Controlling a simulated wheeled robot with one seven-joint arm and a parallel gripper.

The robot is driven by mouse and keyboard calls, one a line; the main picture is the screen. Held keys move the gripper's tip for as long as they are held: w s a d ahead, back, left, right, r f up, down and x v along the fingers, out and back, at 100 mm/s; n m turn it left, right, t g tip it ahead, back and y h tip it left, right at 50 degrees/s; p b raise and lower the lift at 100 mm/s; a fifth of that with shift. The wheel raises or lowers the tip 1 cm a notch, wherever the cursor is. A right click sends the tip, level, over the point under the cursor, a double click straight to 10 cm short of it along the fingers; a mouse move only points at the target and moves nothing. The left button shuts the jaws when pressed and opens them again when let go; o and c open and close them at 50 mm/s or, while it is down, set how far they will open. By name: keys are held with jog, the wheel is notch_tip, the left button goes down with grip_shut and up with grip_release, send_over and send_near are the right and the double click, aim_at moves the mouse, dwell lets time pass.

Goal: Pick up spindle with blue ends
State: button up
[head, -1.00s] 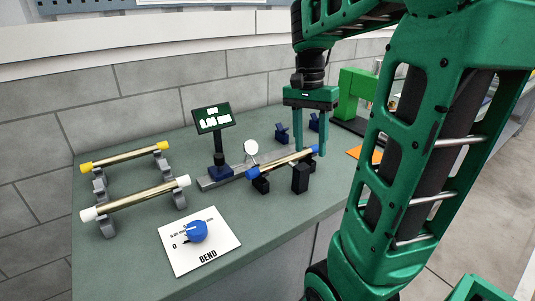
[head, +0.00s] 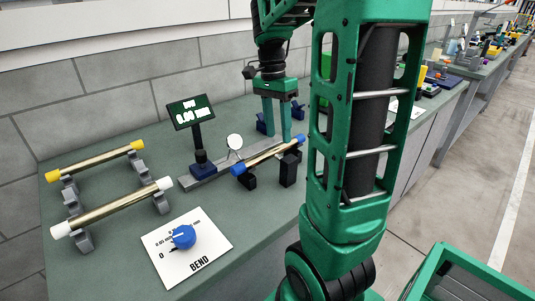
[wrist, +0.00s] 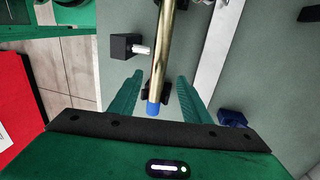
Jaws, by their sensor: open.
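The spindle with blue ends (head: 264,156) is a brass rod resting on black supports on the bench, slanting up to the right in the head view. In the wrist view its rod (wrist: 162,50) runs from the top edge down to one blue end (wrist: 153,109). My gripper (head: 278,138) is open, pointing down near the spindle's right end. In the wrist view my gripper (wrist: 160,78) has a green finger on each side of the rod, with gaps on both sides. I cannot tell whether the fingertips reach down to rod height.
A yellow-ended spindle (head: 98,161) and a white-ended spindle (head: 110,207) lie on grey stands at left. A dial gauge (head: 235,141), a display (head: 190,111) and a BEND card (head: 205,252) with a blue knob stand nearby. A red thing (wrist: 18,105) shows in the wrist view.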

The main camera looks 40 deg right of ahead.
aim_at(271, 153)
jog(key=shift+s+f, duration=0.25)
jog(key=shift+f, duration=0.7)
jog(key=shift+s+f, duration=0.2)
jog(key=shift+f, duration=0.75)
grip_shut()
jog(key=shift+w+r, duration=0.15)
